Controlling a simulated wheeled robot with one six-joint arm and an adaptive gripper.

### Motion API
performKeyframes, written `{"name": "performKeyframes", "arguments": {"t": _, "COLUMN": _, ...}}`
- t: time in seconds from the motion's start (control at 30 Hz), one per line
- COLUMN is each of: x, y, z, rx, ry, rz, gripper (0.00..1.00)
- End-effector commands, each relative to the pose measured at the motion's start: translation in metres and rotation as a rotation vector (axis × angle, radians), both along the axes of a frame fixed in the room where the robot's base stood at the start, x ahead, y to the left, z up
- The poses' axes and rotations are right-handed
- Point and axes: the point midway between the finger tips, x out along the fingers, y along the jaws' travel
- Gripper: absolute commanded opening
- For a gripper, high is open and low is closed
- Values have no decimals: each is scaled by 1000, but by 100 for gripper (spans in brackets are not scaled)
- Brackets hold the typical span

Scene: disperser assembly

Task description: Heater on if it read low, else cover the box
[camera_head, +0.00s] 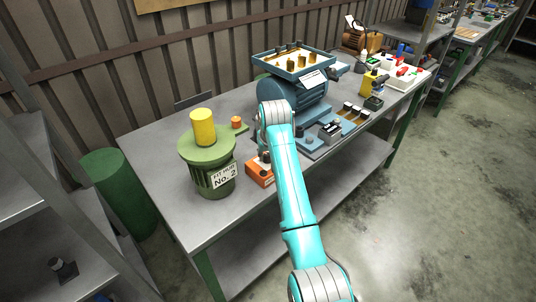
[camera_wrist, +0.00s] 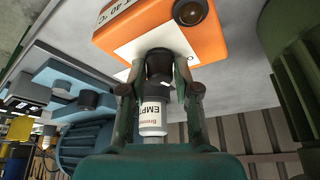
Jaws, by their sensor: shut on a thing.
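The orange box (camera_wrist: 140,28) is just beyond the fingertips, with a white patch, a label ending in "40 °C" and a round dark knob (camera_wrist: 188,12). I cannot tell whether the bottle touches the box. In the head view the orange box (camera_head: 260,174) sits at the bench's front edge, and my arm hides the gripper. No reading is legible.
A blue motor (camera_head: 300,101) bearing a tray (camera_head: 272,63) stands to the right. Small parts crowd the bench's right end. The bench's left front (camera_head: 180,212) is bare.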

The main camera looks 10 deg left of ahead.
Motion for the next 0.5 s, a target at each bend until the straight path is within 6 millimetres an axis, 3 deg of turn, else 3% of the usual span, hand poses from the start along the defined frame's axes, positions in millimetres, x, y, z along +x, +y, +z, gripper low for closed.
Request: {"name": "performKeyframes", "arguments": {"t": 0.5, "x": -1, "y": 3, "z": 0, "rx": -2, "ry": 1, "rz": -487, "gripper": 0}}
